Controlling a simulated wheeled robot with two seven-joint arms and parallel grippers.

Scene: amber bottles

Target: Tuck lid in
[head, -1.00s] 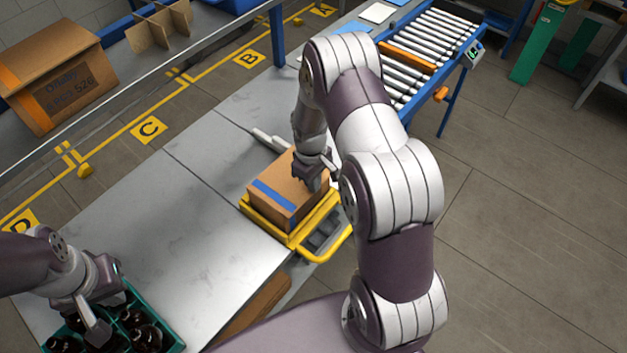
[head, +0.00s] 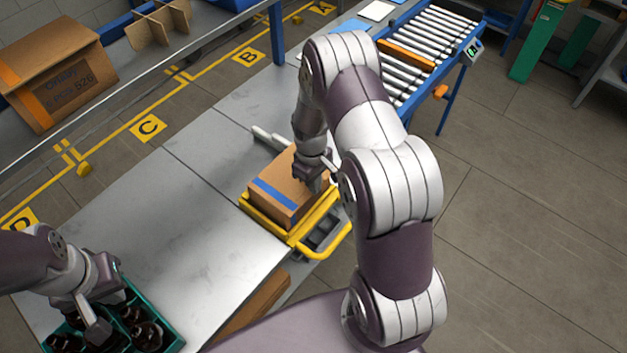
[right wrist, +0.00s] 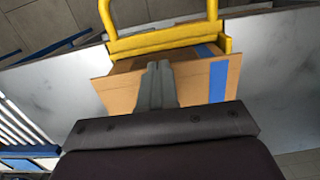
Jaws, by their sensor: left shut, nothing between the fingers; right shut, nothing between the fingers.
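A cardboard box (head: 278,197) with a blue stripe sits in a yellow frame (head: 292,238) at the table's front edge. My right gripper (head: 318,180) is shut and empty at the box's top, toward its right side. In the right wrist view the shut fingers (right wrist: 156,70) lie over the brown cardboard (right wrist: 195,78), and the blue stripe shows to their right. I cannot tell the lid flap from the rest of the box, nor whether the fingertips touch it. My left gripper (head: 105,318) is shut over a green crate (head: 172,338) of dark bottles at lower left.
A roller conveyor (head: 425,45) stands at the back right. A larger carton (head: 62,85) and a cardboard divider (head: 158,25) sit on a shelf at upper left. The grey table (head: 165,225) is clear between crate and box.

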